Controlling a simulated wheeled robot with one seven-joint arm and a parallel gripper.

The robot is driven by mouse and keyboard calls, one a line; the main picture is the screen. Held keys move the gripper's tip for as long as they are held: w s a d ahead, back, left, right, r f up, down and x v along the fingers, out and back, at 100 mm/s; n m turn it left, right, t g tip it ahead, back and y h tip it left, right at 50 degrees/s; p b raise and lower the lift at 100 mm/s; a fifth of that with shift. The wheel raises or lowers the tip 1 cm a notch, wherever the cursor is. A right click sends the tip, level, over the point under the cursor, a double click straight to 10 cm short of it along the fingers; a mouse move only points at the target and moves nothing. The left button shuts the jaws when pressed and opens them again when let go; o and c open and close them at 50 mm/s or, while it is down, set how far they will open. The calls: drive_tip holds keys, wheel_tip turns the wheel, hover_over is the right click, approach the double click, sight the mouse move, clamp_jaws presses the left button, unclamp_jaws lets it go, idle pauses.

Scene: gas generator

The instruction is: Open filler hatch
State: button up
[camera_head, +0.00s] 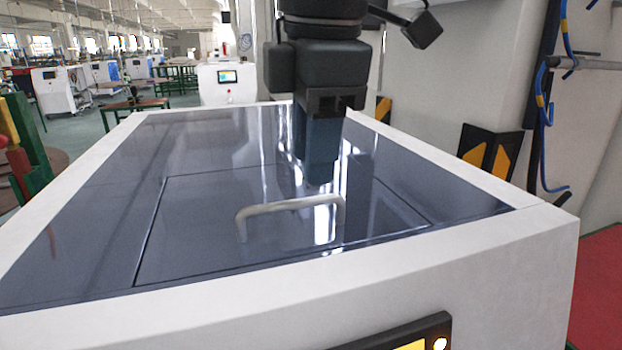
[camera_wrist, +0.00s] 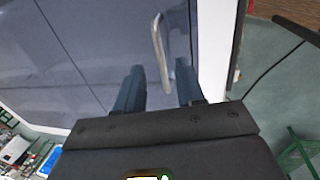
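The filler hatch (camera_head: 200,225) is a dark glossy panel set flush in the top of a white-framed generator, and it looks shut. A pale bar handle (camera_head: 290,204) stands on it near its front edge. My gripper (camera_head: 320,158) points down over the panel, at the handle's right end and seemingly behind it in the head view. In the wrist view, my gripper (camera_wrist: 160,68) is open, its two dark blue fingers apart. There the handle (camera_wrist: 158,45) shows between and beyond the fingers, with no clear contact. Reflections make the fingertip height hard to judge.
The generator's white rim (camera_head: 440,255) surrounds the dark top. A lit yellow display (camera_head: 425,342) is on its front. Blue hoses (camera_head: 545,100) hang at the right beside a pale wall. The space above the panel's left side is clear.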

sight(309, 199)
drive_tip(key=shift+w+a+f, duration=0.1)
drive_tip(key=shift+w+f, duration=0.15)
drive_tip(key=shift+f, duration=0.95)
drive_tip(key=shift+w+a+f, duration=0.1)
drive_tip(key=shift+w+f, duration=0.1)
drive_tip(key=shift+f, duration=1)
clamp_jaws()
